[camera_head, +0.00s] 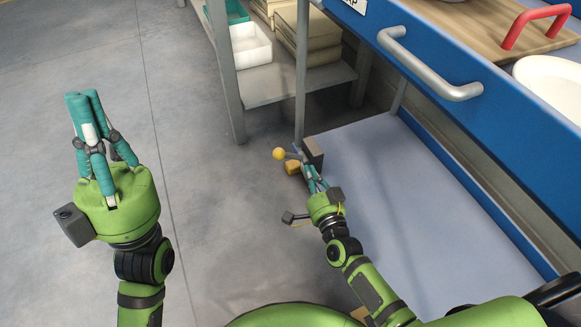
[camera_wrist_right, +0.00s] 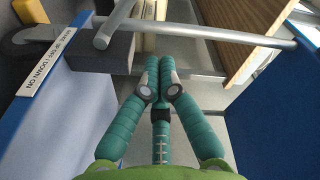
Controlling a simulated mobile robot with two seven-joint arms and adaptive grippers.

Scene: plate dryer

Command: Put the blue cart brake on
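The blue cart (camera_head: 440,100) stands at the right, with a pale lower shelf (camera_head: 400,190). At its lower left corner a grey block (camera_head: 313,150) carries the brake lever, which ends in a yellow ball knob (camera_head: 279,154). In the right wrist view the grey block (camera_wrist_right: 108,52) sits beside a label (camera_wrist_right: 46,63) about brake up off, down on. My right gripper (camera_head: 309,172) is just below the block, its fingertips together and empty; contact with the lever cannot be told. My left gripper (camera_head: 84,98) is raised over the floor at the left, fingers together and empty.
A grey rack (camera_head: 228,80) with a white bin (camera_head: 250,45) and stacked boxes (camera_head: 308,35) stands behind the lever. The cart has a metal handle (camera_head: 430,68), and a board with a red handle (camera_head: 535,20) and a white plate (camera_head: 552,80) on top. Floor at left is clear.

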